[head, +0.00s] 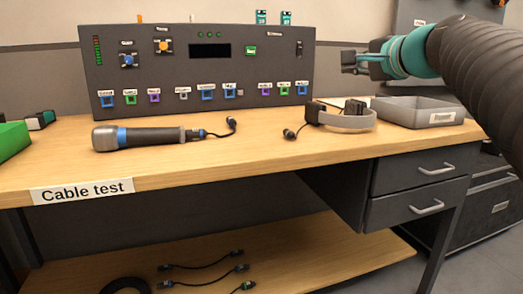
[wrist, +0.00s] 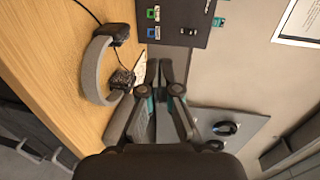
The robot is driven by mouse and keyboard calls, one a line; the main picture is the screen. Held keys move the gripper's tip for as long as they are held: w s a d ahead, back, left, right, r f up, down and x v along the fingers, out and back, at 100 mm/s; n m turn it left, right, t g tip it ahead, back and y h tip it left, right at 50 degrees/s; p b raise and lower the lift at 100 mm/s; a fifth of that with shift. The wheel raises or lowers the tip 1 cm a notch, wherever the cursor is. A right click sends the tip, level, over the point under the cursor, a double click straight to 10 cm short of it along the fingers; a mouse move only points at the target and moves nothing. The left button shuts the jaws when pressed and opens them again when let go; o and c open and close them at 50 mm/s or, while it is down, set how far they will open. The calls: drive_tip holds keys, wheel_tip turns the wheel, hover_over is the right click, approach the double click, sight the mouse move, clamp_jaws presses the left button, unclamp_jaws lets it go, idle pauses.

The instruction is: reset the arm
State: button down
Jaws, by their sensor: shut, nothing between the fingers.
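My gripper (head: 348,61) is at the upper right in the head view, raised above the bench and apart from everything on it. Its fingers are shut and empty. In the wrist view my gripper (wrist: 159,68) points toward the panel and wall, with its fingertips together. My arm comes in from the right edge of the head view.
The panel's right edge is near my gripper. Cables (head: 205,262) lie on the lower shelf.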

drive_tip(key=s+a+f+n+g+h+p, duration=0.1)
drive_tip(key=s+f+n+g+p, duration=0.3)
drive_tip(key=s+f, duration=1)
drive_tip(key=s+a+f+n+g+h+p, duration=0.2)
drive_tip(key=s+f+n+g+h+p, duration=0.2)
drive_tip(key=s+f+n, duration=0.5)
drive_tip(key=s+f+g+p, duration=0.1)
drive_tip(key=s+f+p, duration=0.1)
drive_tip(key=s+f, duration=0.2)
wheel_tip(320, 180, down, 3)
drive_tip(key=shift+s+r+n+g, duration=0.15)
drive_tip(key=shift+s+n+g, duration=0.15)
drive_tip(key=shift+s, duration=0.1)
